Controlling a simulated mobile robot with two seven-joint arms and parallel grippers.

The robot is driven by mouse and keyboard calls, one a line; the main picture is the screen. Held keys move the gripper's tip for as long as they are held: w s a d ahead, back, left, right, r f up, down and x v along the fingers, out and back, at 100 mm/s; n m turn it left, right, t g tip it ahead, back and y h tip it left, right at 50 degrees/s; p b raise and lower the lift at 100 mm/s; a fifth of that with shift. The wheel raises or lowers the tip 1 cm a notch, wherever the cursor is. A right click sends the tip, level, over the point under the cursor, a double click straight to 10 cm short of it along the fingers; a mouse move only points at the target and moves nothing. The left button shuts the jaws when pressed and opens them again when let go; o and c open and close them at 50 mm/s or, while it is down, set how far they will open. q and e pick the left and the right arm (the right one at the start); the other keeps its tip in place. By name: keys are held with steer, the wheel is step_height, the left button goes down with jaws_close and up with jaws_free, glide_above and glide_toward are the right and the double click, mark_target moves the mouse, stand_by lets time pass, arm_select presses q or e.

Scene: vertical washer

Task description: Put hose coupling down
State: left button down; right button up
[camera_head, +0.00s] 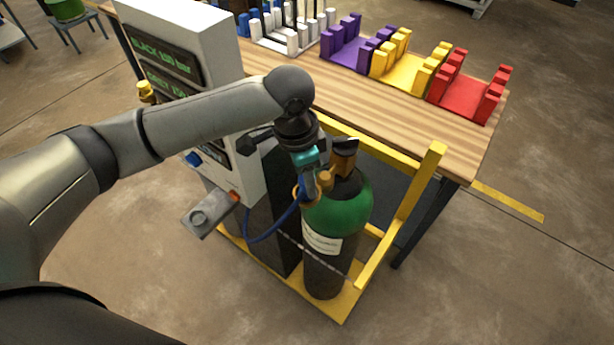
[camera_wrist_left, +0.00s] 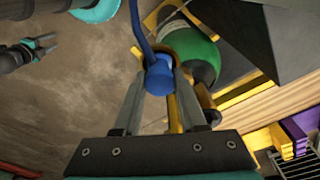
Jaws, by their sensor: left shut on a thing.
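My left gripper (camera_head: 309,172) is in front of the valve at the top of a green-shouldered gas cylinder (camera_head: 338,208). In the left wrist view, its two fingers (camera_wrist_left: 160,82) are shut on the blue hose coupling (camera_wrist_left: 159,73), with the blue hose (camera_wrist_left: 141,28) running off from it. In the head view the hose (camera_head: 270,236) hangs in a loop beside the cylinder, and the coupling is mostly hidden by the gripper. I cannot tell whether the coupling touches the valve. My right gripper (camera_wrist_left: 46,44) appears open and empty at the left of the left wrist view.
A yellow frame (camera_head: 400,215) holds the cylinder, with a chain across it. A grey machine (camera_head: 185,60) with green displays stands at left. The wooden bench (camera_head: 400,125) behind carries white, purple, yellow and red holders (camera_head: 470,93). The floor at right is clear.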

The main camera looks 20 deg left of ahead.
mark_target(300, 181)
arm_select(q)
steer(key=shift+c, duration=2.3)
jaws_free()
steer(key=shift+f, duration=0.1)
step_height(300, 181, up, 12)
steer(key=a, duration=0.1)
steer(key=shift+s+p, duration=0.4)
steer(key=shift+s, duration=0.05)
